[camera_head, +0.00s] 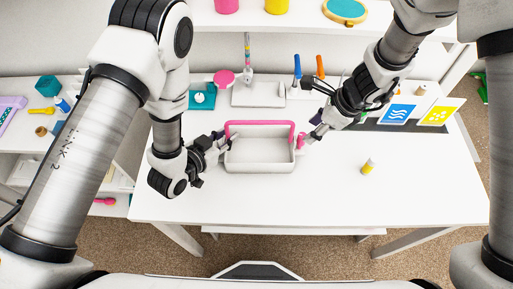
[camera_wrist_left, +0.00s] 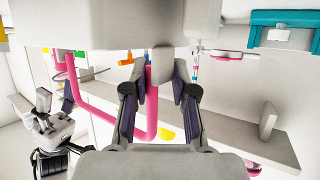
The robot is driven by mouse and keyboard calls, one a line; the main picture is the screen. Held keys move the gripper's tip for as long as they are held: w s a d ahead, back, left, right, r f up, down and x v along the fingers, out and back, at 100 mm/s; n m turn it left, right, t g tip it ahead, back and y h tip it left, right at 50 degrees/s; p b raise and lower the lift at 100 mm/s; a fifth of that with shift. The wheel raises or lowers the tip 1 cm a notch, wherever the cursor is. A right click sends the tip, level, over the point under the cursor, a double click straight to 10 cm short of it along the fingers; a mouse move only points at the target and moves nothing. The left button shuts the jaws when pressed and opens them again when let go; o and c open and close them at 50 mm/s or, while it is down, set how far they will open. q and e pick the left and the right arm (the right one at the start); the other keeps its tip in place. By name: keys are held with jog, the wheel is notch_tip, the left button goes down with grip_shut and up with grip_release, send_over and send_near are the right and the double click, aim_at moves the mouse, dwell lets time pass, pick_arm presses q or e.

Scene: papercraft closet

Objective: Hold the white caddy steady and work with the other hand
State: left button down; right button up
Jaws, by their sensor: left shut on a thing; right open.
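The white caddy (camera_head: 260,166) stands upright on the white table, with a pink handle (camera_head: 260,123) raised along its far side. My left gripper (camera_head: 224,141) is at the caddy's left end, shut on the caddy beside the handle's left upright. My right gripper (camera_head: 312,134) is open at the caddy's right end, close to a small pink piece (camera_head: 301,141). I cannot tell whether they touch.
Behind the caddy are a grey stand (camera_head: 258,95) with a striped stick, a pink disc (camera_head: 224,77), a teal block (camera_head: 202,98), and blue and orange tools (camera_head: 297,66). Blue (camera_head: 397,113) and yellow cards (camera_head: 437,115) stand right. The front table is clear.

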jog(key=shift+s+a, duration=0.2)
jog(key=n+g, duration=0.2)
jog(key=n, duration=0.4)
send_near(304, 135)
jog(key=x, duration=1)
jog(key=shift+a+f, duration=0.15)
jog(key=shift+f, duration=0.2)
jog(key=c, duration=0.9)
